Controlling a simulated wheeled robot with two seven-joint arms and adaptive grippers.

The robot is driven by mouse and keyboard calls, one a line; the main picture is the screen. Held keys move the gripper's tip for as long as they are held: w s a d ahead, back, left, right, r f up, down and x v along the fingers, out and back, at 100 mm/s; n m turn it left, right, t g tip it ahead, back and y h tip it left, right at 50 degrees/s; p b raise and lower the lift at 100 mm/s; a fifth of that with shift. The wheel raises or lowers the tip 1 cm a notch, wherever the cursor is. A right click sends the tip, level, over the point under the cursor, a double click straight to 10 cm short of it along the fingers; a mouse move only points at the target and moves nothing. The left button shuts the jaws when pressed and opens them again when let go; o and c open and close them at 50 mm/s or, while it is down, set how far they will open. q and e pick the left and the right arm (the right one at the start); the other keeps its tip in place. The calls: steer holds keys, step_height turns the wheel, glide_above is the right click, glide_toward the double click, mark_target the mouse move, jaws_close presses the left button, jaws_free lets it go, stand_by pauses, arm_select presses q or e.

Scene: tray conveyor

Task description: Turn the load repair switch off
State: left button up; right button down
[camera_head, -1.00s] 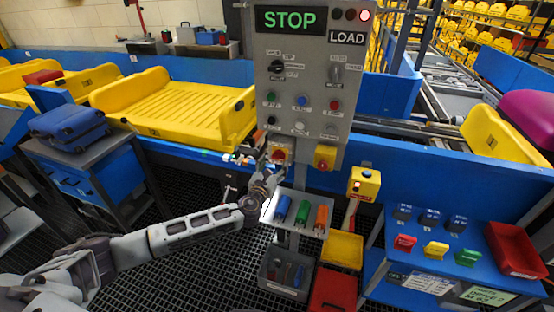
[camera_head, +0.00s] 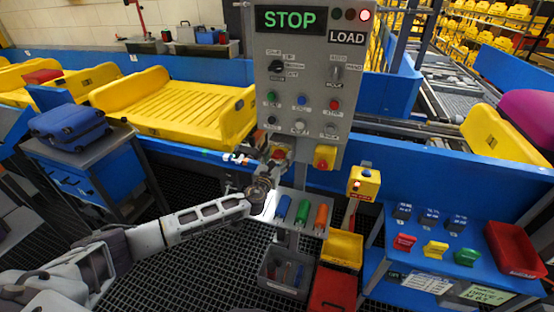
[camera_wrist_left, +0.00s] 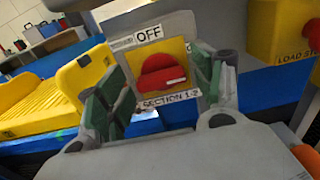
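A red rotary switch (camera_wrist_left: 162,74) on a yellow plate is in the middle of the left wrist view. A label above it reads OFF, and one below seems to read SECTION 1-2. In the head view the switch (camera_head: 281,152) is low on the grey control panel (camera_head: 306,85), partly hidden by my gripper. My left gripper (camera_head: 268,157) is open in front of it. Its green-padded fingers stand on either side of the knob with gaps visible in the wrist view; contact is not visible. My right gripper is not in view.
A yellow box with a red button (camera_head: 324,157) is just right of the switch; its wrist-view label starts LOAD STO. Below is a shelf with blue, green and orange handles (camera_head: 303,212). A yellow button box (camera_head: 364,181) stands further right. The panel display (camera_head: 288,18) reads STOP.

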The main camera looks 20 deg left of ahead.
arm_select(q)
steer(key=c, duration=0.8)
